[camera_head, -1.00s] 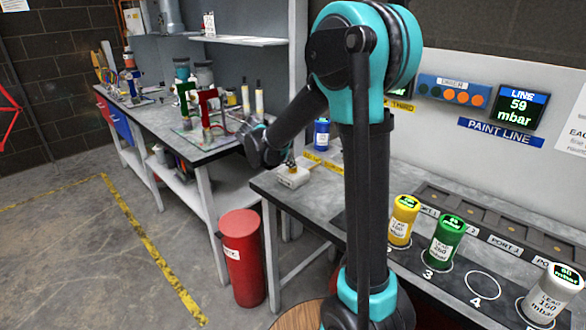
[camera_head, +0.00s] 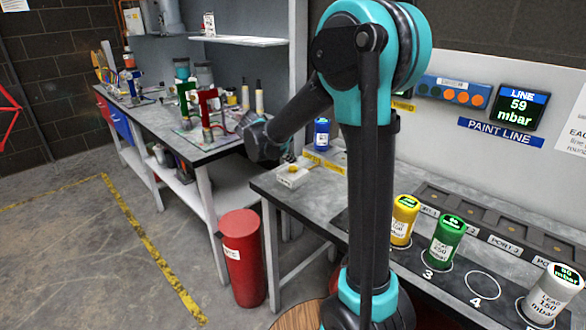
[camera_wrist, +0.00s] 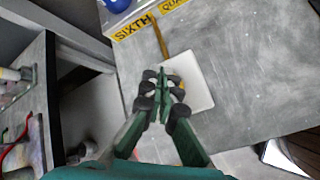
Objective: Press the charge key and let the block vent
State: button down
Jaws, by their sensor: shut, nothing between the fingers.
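A white box with a yellow button, likely the charge key (camera_head: 291,178), sits at the left end of the right bench. Its yellow button shows uncovered in the head view. In the wrist view the white box (camera_wrist: 197,82) lies behind my gripper (camera_wrist: 163,84), whose green fingers with dark tips are shut and empty. The fingers hide part of the box there, with a bit of yellow beside the tips. In the head view my arm's end is up and left of the box, and the fingertips cannot be made out. The line display (camera_head: 522,108) reads 59 mbar. I cannot tell which thing is the block.
A blue canister (camera_head: 321,134) stands behind the box. Yellow (camera_head: 403,222), green (camera_head: 445,243) and white (camera_head: 550,296) canisters stand on the bench to the right. The left bench (camera_head: 150,118) holds several tools. A red cylinder (camera_head: 242,260) stands on the floor.

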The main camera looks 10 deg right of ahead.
aim_at(291, 168)
jog(key=shift+r, duration=2.5)
